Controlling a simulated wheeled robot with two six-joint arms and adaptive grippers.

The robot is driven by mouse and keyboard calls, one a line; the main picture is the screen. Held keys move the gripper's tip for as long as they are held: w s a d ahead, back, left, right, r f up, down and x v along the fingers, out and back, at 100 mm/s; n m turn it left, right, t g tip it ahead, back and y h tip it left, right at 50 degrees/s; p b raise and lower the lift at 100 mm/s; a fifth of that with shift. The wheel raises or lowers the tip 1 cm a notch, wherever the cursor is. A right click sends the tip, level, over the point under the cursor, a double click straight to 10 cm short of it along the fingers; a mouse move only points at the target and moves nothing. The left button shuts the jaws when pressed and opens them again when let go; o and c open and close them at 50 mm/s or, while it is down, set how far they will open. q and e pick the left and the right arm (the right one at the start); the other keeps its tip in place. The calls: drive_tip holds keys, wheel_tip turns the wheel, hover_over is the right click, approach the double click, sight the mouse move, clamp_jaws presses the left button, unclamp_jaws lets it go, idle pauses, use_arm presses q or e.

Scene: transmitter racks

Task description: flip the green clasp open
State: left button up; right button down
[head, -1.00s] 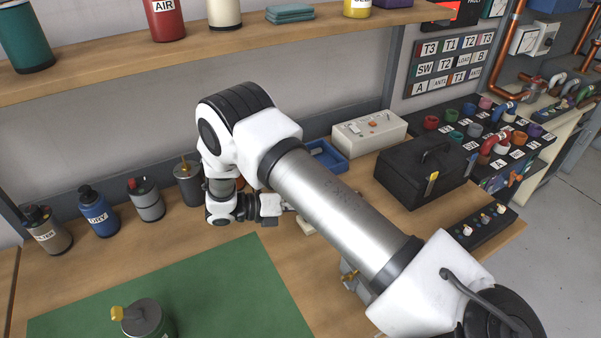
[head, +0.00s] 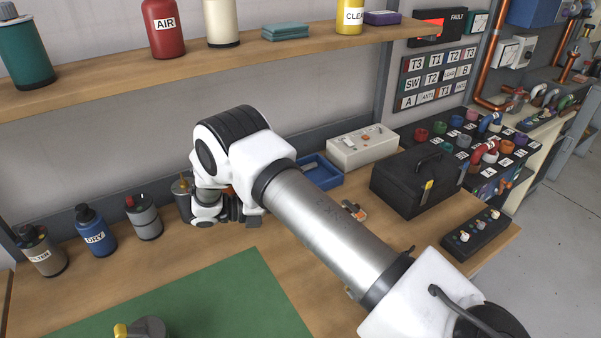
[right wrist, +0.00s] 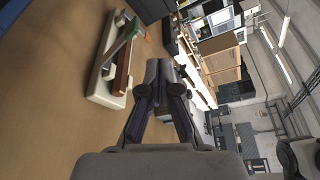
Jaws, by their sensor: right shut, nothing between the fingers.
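In the right wrist view a pale base (right wrist: 103,92) lies on the wooden bench at upper left. It carries a slim greenish part, which looks like the green clasp (right wrist: 128,36), and a red-brown bar (right wrist: 123,72). Whether the clasp is open or shut I cannot tell. My right gripper (right wrist: 172,88) is shut and empty, its fingertips to the right of the base and apart from it in the picture. In the head view my right arm hides most of the gripper, and I cannot make out the clasp. My left gripper is not in view.
A black toolbox (head: 412,187), a white box (head: 361,148) and a blue tray (head: 324,177) stand on the bench right of my arm. A small grey-and-orange item (head: 353,210) lies beside the arm. Several bottles stand along the back left. The green mat (head: 215,295) is largely clear.

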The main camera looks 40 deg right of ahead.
drive_tip(key=v, duration=0.9)
drive_tip(key=shift+w+a, duration=0.2)
drive_tip(key=shift+a, duration=0.05)
